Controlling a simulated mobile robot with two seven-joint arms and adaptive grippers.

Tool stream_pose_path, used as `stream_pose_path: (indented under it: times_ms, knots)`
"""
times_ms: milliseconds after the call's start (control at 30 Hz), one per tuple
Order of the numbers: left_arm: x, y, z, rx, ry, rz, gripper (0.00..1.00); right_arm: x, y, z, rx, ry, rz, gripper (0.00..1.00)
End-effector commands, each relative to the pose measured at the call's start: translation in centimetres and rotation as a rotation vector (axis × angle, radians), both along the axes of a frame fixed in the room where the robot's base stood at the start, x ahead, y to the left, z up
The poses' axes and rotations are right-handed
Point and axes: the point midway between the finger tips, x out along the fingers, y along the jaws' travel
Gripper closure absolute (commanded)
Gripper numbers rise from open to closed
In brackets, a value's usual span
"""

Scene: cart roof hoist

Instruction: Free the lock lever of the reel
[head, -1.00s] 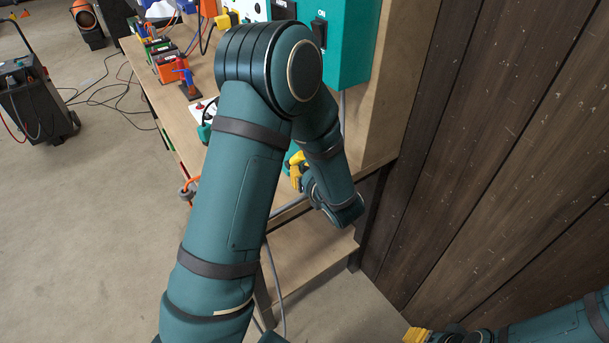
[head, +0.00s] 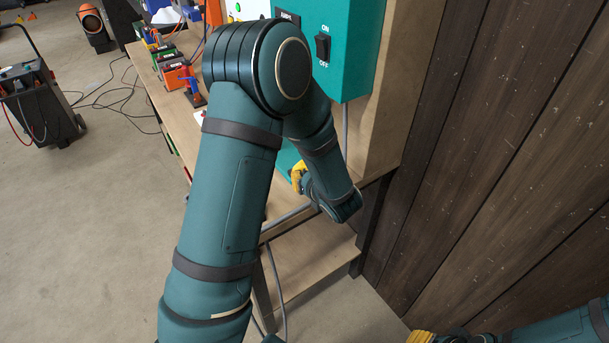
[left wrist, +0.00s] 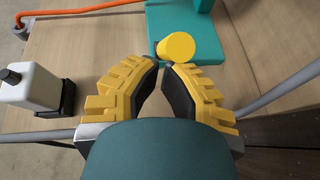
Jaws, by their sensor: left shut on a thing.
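In the left wrist view a round yellow knob (left wrist: 176,47), which looks like the lock lever's end, shows at the fingertips. Beside and behind it is a teal part (left wrist: 208,52), probably of the reel, on the wooden bench. My left gripper (left wrist: 165,67) is shut on the knob, with its fingertips close together; the exact contact is hard to see. In the head view only a little yellow of my left gripper (head: 298,176) shows, and my arm hides most of the reel. My right gripper (head: 420,337) is partly cut off at the bottom edge.
A teal switch box (head: 350,45) marked ON and OFF hangs above the bench (head: 160,85). A dark plank wall (head: 490,150) closes the right side.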

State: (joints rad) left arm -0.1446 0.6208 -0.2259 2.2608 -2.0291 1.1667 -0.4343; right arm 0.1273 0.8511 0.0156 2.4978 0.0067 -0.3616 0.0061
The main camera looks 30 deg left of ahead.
Motion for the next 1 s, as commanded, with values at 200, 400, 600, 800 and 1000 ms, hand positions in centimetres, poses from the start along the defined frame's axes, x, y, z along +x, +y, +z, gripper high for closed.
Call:
stream_pose_path:
  times_ms: [200,400,600,800,1000]
  knots:
    - [0.2,0.6,1.0,-0.062,0.023,0.004,1.00,0.4,-0.1,1.4,-0.002,-0.009,-0.007,0.53]
    - [0.5,1.5,2.1,-0.172,0.067,0.005,1.00,1.0,-0.2,3.6,-0.005,-0.024,-0.018,0.53]
    - [1.0,2.6,3.0,-0.312,0.123,0.006,1.00,1.2,-0.3,6.1,-0.003,-0.029,-0.022,0.53]
    - [1.4,3.4,3.1,-0.386,0.158,0.001,1.00,1.2,-0.4,7.0,0.000,-0.029,-0.021,0.53]
    - [1.7,4.0,3.2,-0.383,0.158,0.001,1.00,1.1,-0.4,7.0,0.000,-0.028,-0.020,0.53]
